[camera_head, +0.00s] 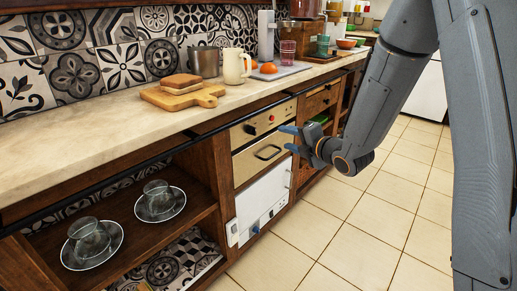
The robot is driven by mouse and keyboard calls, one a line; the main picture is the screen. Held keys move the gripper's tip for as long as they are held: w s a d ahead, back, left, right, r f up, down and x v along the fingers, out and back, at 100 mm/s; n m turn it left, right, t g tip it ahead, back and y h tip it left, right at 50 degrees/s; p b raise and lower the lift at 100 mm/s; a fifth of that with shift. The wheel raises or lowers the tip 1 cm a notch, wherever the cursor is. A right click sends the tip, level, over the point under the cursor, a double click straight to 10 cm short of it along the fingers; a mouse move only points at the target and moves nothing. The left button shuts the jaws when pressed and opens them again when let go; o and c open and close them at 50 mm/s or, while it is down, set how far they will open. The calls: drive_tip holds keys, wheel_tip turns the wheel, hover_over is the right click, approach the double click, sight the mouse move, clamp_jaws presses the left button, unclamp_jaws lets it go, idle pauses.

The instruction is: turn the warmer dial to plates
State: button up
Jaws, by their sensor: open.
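A beige warmer drawer front (246,166) with a dark bar handle is set into the wooden counter unit. Its control panel (236,135) above carries a dark round dial (250,129) and a small red spot to the right. The dial's marks are too small to read. My gripper (288,139) has two blue fingers, spread apart and empty. In the picture it lies just right of the panel and handle, and its fingers overlap the unit's right edge. I cannot tell how far it stands in front of the unit.
A white panel (263,200) with a blue knob sits below the warmer. Open shelves at left hold glass cups on saucers (160,204). A cutting board with bread (183,96), a steel pot and a cream jug (234,66) stand on the counter. The tiled floor (340,235) is clear.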

sight(253, 131)
drive_tip(key=shift+w+a+f+n+y+b, duration=0.25)
drive_tip(key=shift+w+a+n+y+b, duration=0.65)
drive_tip(key=shift+a, duration=0.8)
drive_tip(key=shift+w+a+f+n+y+b, duration=0.35)
drive_tip(key=shift+w+a+n+y, duration=0.35)
drive_tip(key=shift+w+a+n, duration=0.75)
drive_tip(key=shift+w+a+f+n+y+b, duration=0.15)
drive_tip(key=shift+w+a+n+y+b, duration=0.5)
drive_tip(key=shift+a, duration=1.3)
drive_tip(key=shift+s, duration=0.15)
drive_tip(key=c, duration=1)
